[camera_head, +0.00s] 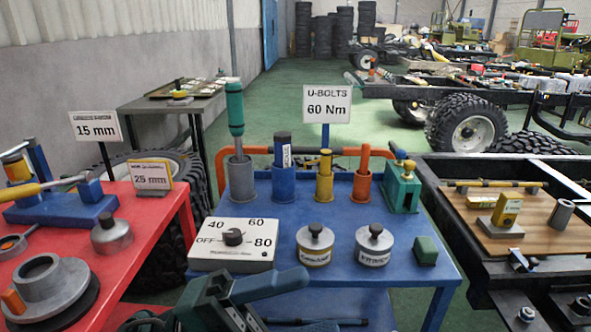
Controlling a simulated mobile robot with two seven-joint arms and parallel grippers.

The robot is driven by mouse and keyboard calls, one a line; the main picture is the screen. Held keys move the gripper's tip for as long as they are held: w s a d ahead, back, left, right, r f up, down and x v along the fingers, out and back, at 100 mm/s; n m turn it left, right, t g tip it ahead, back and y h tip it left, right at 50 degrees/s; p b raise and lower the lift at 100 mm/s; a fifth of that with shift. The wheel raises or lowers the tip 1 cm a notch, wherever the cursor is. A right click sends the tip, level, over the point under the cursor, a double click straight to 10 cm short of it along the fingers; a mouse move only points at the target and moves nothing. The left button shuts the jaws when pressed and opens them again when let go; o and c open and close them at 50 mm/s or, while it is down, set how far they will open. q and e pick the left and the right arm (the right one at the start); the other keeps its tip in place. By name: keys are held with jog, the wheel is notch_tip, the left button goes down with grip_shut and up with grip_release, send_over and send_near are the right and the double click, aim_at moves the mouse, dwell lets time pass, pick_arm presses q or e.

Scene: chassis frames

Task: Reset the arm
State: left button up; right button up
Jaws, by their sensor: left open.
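My left gripper (288,300) shows at the bottom middle, dark grey-green, its body coming in from the lower left. It is open, with nothing seen between its fingers. It is in front of the near edge of the blue table (290,225); its lower part is cut off by the picture edge. My right gripper is not in view.
The blue table bears a dial box (233,242), two lidded tins (315,243) (374,244), a green block (426,250) and tools in holders (240,178). A red table (160,212) stands left, a dark chassis frame (450,238) right. Green floor lies behind.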

pick_arm(q)
jog(key=w+a+f+n+t+y, duration=0.5)
jog(key=n+t, duration=0.5)
jog(key=n, duration=0.4)
jog(key=w+a+f+n+t+y, duration=0.2)
jog(key=a+f+n+t+y, duration=0.35)
jog(key=n+t+y, duration=0.55)
jog(key=s+a+f+n+g+y, duration=0.1)
jog(key=s+a+f+n+g, duration=0.2)
jog(key=f, duration=0.5)
jog(key=s+f+n+g+y, duration=0.1)
jog(key=s+f+n+g, duration=0.25)
jog(key=f+n, duration=0.4)
jog(key=r+m+p, duration=0.1)
jog(key=p, duration=0.4)
jog(key=r+g+y+p, duration=0.1)
jog(key=p, duration=0.3)
jog(key=r+m+g+p, duration=0.1)
jog(key=p, duration=0.4)
jog(key=shift+s+a+m+y+p, duration=0.3)
jog(key=shift+a+m+p, duration=0.05)
jog(key=shift+a, duration=0.05)
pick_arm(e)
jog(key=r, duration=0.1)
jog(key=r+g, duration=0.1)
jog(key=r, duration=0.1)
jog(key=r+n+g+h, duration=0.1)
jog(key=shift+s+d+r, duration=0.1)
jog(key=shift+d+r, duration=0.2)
